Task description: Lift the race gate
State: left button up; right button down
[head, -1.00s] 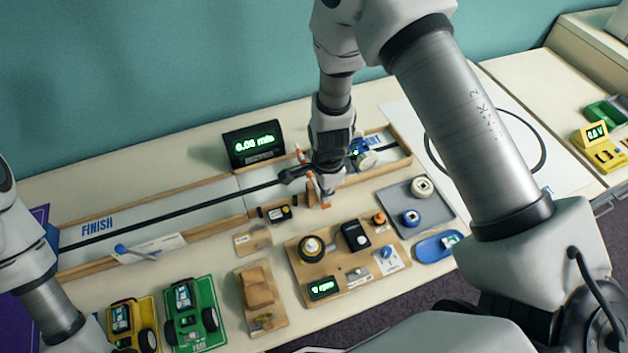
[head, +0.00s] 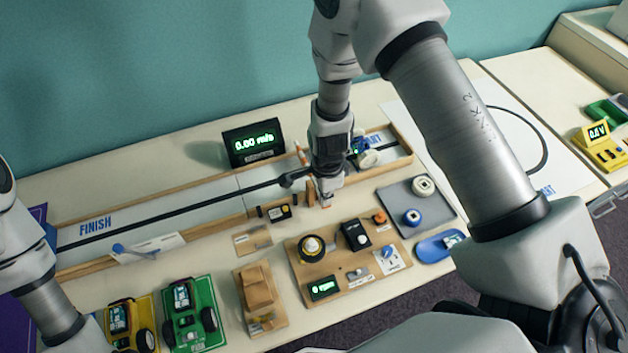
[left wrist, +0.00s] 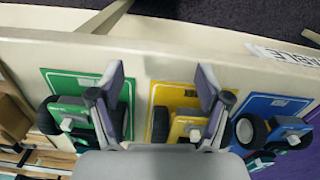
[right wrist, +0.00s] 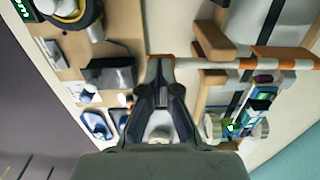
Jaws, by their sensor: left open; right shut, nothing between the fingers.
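The race gate (right wrist: 222,63) is an orange-and-white striped bar lying across the track near the start end. In the head view an orange-and-white piece of it (head: 300,153) shows left of my right arm; the rest is largely hidden. My right gripper (head: 325,196) is low at the near side of the track. In the right wrist view its shut fingertips (right wrist: 161,72) are at the bar's orange left end, with nothing held; contact is unclear. My left gripper (left wrist: 160,82) is open and empty above the model cars, over the yellow plate (left wrist: 181,96).
A small blue-and-white car (head: 362,152) stands on the track beside the gate. A speed display (head: 254,144) stands behind the track. A wooden board with knobs (head: 335,285) and a grey tray (head: 432,220) lie in front, close to my right gripper.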

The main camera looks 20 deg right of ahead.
pick_arm(q)
jog(key=shift+f+b, duration=0.55)
jog(key=shift+f, duration=0.1)
pick_arm(e)
jog(key=shift+w+f, duration=0.15)
jog(key=shift+f, duration=0.6)
jog(key=shift+w+f, duration=0.1)
jog(key=shift+f, duration=0.6)
